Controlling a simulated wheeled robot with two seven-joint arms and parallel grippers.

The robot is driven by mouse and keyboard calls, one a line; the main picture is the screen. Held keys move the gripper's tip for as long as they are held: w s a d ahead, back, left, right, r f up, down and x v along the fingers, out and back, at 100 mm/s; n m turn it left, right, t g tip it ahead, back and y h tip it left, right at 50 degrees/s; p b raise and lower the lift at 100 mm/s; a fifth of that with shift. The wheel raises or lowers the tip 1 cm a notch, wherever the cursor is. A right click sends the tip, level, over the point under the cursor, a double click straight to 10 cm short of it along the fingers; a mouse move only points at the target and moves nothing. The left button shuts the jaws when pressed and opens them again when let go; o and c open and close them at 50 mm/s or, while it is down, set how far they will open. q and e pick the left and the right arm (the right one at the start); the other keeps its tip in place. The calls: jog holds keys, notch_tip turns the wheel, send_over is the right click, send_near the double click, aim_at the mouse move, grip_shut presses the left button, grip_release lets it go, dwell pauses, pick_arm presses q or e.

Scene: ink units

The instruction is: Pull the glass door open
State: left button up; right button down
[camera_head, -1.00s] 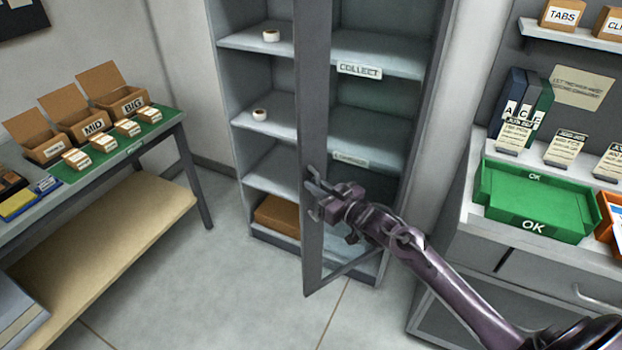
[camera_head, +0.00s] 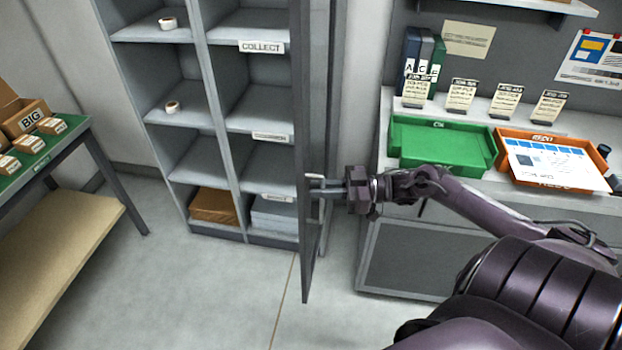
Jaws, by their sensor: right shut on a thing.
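The glass door (camera_head: 308,130) of the grey cabinet stands swung out and is seen nearly edge-on, at the cabinet's right side. Its handle (camera_head: 314,180) is on the dark frame, partly hidden by the fingers. My right gripper (camera_head: 322,187) is shut on the door handle, with its arm coming in from the right. The cabinet shelves (camera_head: 200,102) are uncovered, with rolls of tape on the left ones and a COLLECT label on the right. My left gripper is not in view.
A bench with a green tray (camera_head: 440,148) and an orange tray (camera_head: 548,165) stands right of the door, behind my arm. A table (camera_head: 80,152) with small boxes is at the left. The floor (camera_head: 210,285) in front of the cabinet is clear.

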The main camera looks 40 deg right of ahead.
dwell(0.3)
jog(key=c, duration=1.6)
grip_release()
jog(key=shift+c, duration=0.2)
jog(key=shift+s+d, duration=0.1)
jog(key=b+v, duration=0.1)
jog(key=v, duration=0.6)
jog(key=shift+s+d, duration=0.25)
jog(key=shift+d, duration=0.05)
